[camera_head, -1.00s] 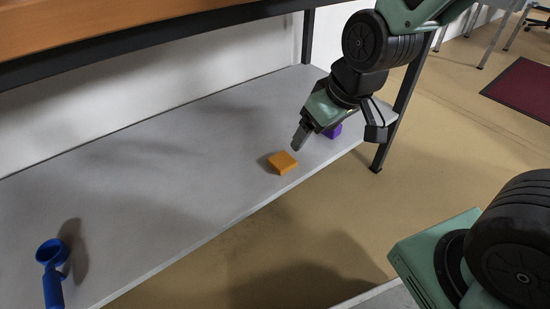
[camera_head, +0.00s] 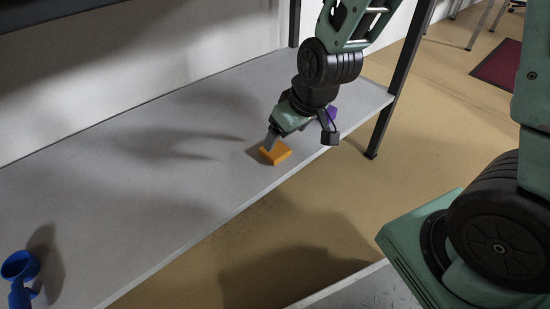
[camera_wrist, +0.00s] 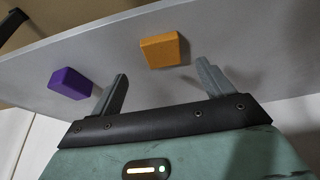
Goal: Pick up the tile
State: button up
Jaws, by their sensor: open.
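An orange square tile (camera_head: 275,153) lies flat on the grey shelf, near its front edge. In the wrist view the orange tile (camera_wrist: 160,50) is ahead of the open fingers, between their lines. My gripper (camera_head: 271,140) is low over the shelf at the tile, and a finger overlaps the tile's far side in the head view. I cannot tell whether it touches. In the wrist view my gripper (camera_wrist: 160,75) is open with nothing between its fingers. A purple block (camera_head: 332,112) lies behind the gripper, partly hidden; it shows fully in the wrist view (camera_wrist: 70,83).
The grey shelf (camera_head: 150,190) is mostly clear between the tile and a blue scoop-like object (camera_head: 20,267) at the near left. A dark upright post (camera_head: 393,95) stands at the shelf's right end. A dark upper edge (camera_head: 60,22) runs above the shelf at upper left.

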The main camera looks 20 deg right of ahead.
aim_at(276, 150)
jog(key=shift+b+x, duration=2.7)
jog(key=shift+x, duration=0.75)
jog(key=shift+a, duration=0.15)
jog(key=shift+r, duration=0.1)
jog(key=c, duration=1.1)
